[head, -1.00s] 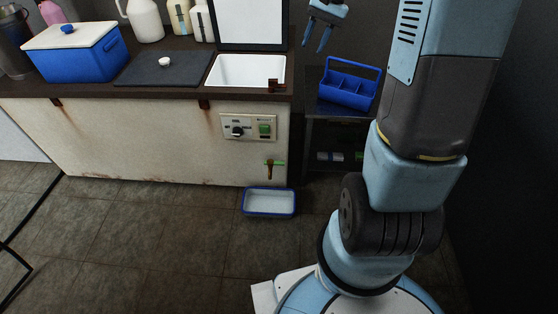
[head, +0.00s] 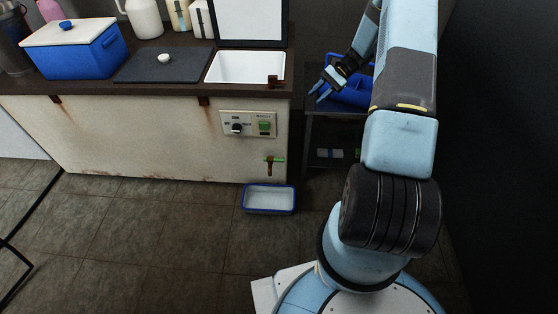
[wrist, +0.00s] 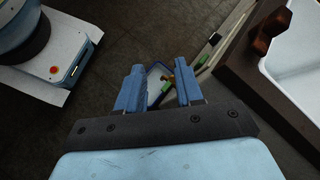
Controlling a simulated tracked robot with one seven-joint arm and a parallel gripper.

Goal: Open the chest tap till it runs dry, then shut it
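The chest tap (head: 269,167) is a small brass spout with a green handle lying crosswise, low on the right of the cream chest front (head: 150,140). No stream shows below it. A white pan with a blue rim (head: 270,211) lies on the floor under it; I cannot tell whether it holds liquid. My gripper (head: 317,92) is open and empty, right of the chest and above the tap's height.
A panel with a black knob and green switch (head: 248,124) sits above the tap. A blue caddy (head: 352,92) stands on a dark side table close behind my gripper. A blue cooler (head: 80,55) and white basin (head: 245,67) are on top.

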